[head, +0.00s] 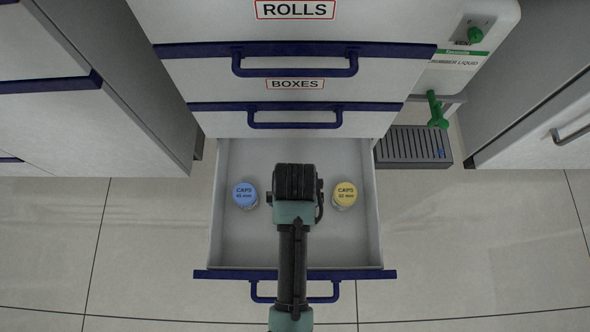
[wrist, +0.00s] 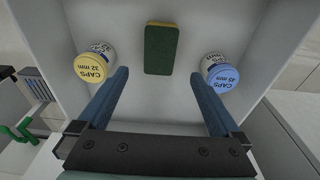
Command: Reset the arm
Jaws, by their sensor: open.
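My gripper (wrist: 160,110) is open, with its two blue-grey fingers spread apart and nothing between them. In the head view my arm reaches over an open drawer (head: 230,255), and the gripper end covers part of its inside; the fingers are hidden there. In the wrist view the fingers point into the drawer. A green and yellow sponge (wrist: 159,50) lies in the drawer beyond the fingertips, apart from them. It is hidden in the head view.
In the drawer stand a blue-lidded caps jar (head: 245,194) at left and a yellow-lidded caps jar (head: 345,194) at right. Closed drawers with blue handles (head: 295,119) rise behind. A green tap (head: 437,110) sits above a dark grate (head: 413,148) at right. Floor is clear on both sides.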

